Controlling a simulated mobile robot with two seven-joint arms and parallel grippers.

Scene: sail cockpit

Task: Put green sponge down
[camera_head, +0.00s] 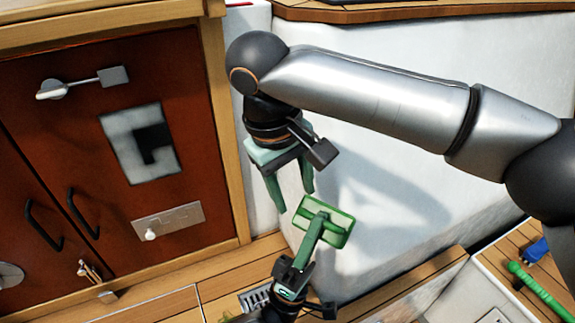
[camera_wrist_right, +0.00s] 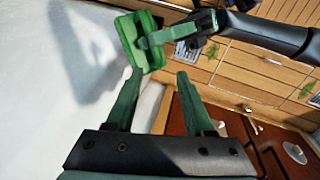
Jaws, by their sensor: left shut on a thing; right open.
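The green sponge (camera_head: 335,236) is a small rectangular block with a brighter rim, held up in the air low in the middle of the head view. My left gripper (camera_head: 316,229) comes up from the bottom edge and is shut on it. The sponge (camera_wrist_right: 130,40) also shows at the top of the right wrist view, with my left gripper (camera_wrist_right: 158,38) on it from the right. My right gripper (camera_head: 291,197) is open and empty, pointing down just above and left of the sponge. Its two fingers (camera_wrist_right: 160,88) are apart with nothing between them.
A red-brown cabinet (camera_head: 90,130) with handles and latches stands at left. A white wall (camera_head: 400,225) is behind the sponge. Wooden slats (camera_head: 180,275) run below. A green brush handle (camera_head: 540,290) and a blue thing (camera_head: 535,250) lie on the wooden bench at lower right.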

